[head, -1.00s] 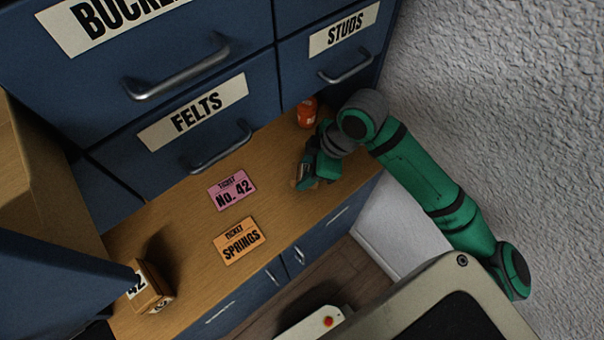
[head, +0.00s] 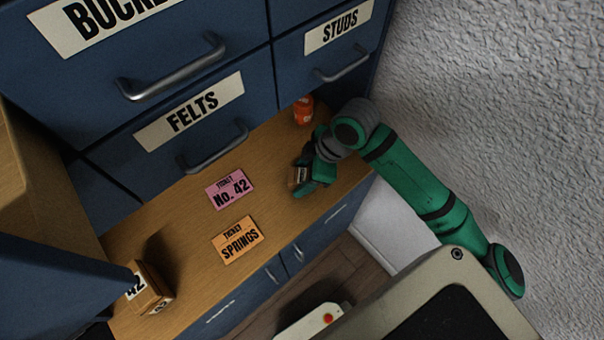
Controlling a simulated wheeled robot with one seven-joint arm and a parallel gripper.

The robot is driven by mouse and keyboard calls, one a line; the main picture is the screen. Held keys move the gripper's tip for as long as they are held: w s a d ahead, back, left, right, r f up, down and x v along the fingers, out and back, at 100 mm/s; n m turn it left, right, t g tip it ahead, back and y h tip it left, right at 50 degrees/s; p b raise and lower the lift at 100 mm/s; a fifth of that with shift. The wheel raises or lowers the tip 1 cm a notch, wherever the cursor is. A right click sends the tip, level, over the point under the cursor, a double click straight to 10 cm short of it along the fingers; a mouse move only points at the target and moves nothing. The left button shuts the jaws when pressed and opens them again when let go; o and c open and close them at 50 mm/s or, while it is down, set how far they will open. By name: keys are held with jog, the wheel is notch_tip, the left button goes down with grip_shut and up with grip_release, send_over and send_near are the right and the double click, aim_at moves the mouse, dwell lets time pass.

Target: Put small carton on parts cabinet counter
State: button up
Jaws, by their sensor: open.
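A small brown carton (head: 297,177) shows at the end of my gripper (head: 303,181), above or on the wooden parts cabinet counter (head: 185,228). My green gripper is open, with its fingers beside the carton. The fingers hide part of the carton, and I cannot tell whether they touch it or whether it rests fully on the counter.
An orange container (head: 303,110) stands at the back right. A box marked 42 (head: 150,288) stands front left. Blue drawers (head: 190,118) rise behind.

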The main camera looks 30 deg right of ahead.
jog(key=v, duration=1.2)
jog(key=shift+r, duration=0.1)
